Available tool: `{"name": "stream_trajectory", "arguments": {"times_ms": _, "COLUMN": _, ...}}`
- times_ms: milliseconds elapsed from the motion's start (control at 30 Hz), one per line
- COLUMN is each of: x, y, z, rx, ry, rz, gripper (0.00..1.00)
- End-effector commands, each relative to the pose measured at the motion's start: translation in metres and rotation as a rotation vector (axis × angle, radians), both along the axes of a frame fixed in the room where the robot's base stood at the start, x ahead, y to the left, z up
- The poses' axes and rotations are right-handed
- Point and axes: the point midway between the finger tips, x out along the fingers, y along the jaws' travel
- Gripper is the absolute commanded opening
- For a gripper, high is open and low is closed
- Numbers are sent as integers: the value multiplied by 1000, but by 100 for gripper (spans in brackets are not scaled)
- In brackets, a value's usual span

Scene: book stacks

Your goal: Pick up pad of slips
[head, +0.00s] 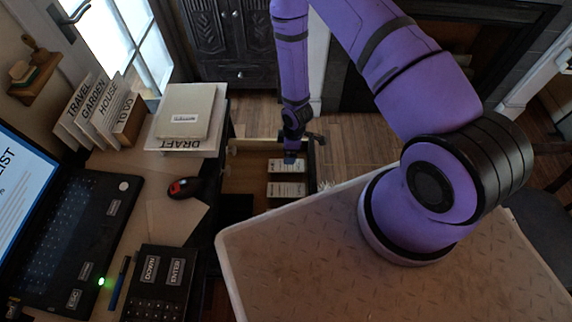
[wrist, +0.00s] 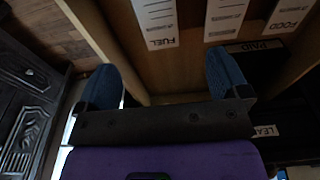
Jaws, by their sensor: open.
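An open wooden drawer (head: 243,183) holds white printed paper pads, one farther (head: 287,165) and one nearer (head: 286,190). In the wrist view, white slips with print lie on the wooden drawer floor: one marked FUEL (wrist: 157,22), one cut off at the top (wrist: 224,18), and one marked FOOD (wrist: 290,15). I cannot tell which is the pad of slips the task means. My gripper (head: 290,158) hangs over the far part of the drawer. In the wrist view its blue fingers (wrist: 165,80) are wide apart, with nothing between them.
A dark item marked PAID (wrist: 255,46) lies beside the slips. The desk at left carries a laptop (head: 62,215), a mouse (head: 190,188), a DRAFT stack (head: 185,112) and a black keypad (head: 160,285). A dark carved cabinet (head: 232,40) stands behind; wooden floor lies beyond the drawer.

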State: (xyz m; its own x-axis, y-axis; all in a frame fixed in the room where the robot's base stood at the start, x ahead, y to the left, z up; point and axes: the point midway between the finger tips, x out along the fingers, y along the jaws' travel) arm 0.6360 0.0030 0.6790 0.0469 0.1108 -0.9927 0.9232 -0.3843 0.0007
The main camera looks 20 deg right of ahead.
Motion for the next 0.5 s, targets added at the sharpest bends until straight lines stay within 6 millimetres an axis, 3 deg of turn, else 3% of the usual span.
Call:
{"name": "stream_trajectory", "arguments": {"times_ms": 333, "x": 1, "y": 4, "z": -43, "rx": 1, "ry": 2, "rz": 2, "gripper": 94}}
{"name": "stream_trajectory", "arguments": {"times_ms": 500, "x": 2, "y": 6, "z": -55, "rx": 0, "ry": 1, "rz": 2, "gripper": 94}}
